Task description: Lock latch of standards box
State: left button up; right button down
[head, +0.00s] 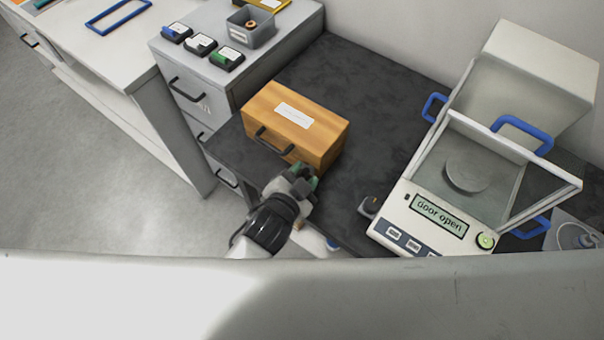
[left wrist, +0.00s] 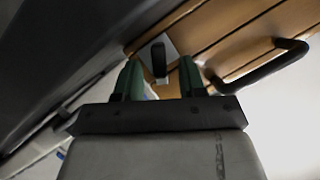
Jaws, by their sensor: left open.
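The standards box (head: 323,142) is a closed wooden case with a white label on its lid and a dark handle (head: 274,142) on its front. It sits on the dark tabletop. My left gripper (head: 306,181) is at the box's near front, toward its right end. In the left wrist view, a dark upright latch lever (left wrist: 158,58) on a light metal plate shows on the wooden front. It appears between the two green fingertips, which are open and apart. Whether they touch the latch cannot be told. The head view hides the latch behind my gripper.
A balance (head: 408,213) reading "door open" stands to the right, with blue-handled glass doors. A small dark object (head: 369,207) lies between it and my gripper. A drawer cabinet (head: 185,85) with small coloured boxes and a grey bin (head: 262,38) stands at the upper left.

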pick_arm(q)
grip_shut()
jog(key=shift+a+r+n+g+p, duration=0.1)
jog(key=shift+r+n+g+p, duration=0.2)
jog(key=shift+p, duration=0.65)
jog(key=shift+w+n+g+h+p, duration=0.1)
jog(key=shift+n+g+h+p, duration=0.3)
jog(key=shift+p, duration=0.4)
jog(key=shift+w+a+f+n+h+p, duration=0.15)
jog(key=shift+n+h+p, duration=0.25)
jog(key=shift+n+p, duration=0.5)
jog(key=shift+a+n+g, duration=0.1)
jog(key=shift+n+g, duration=0.3)
jog(key=shift+h, duration=0.3)
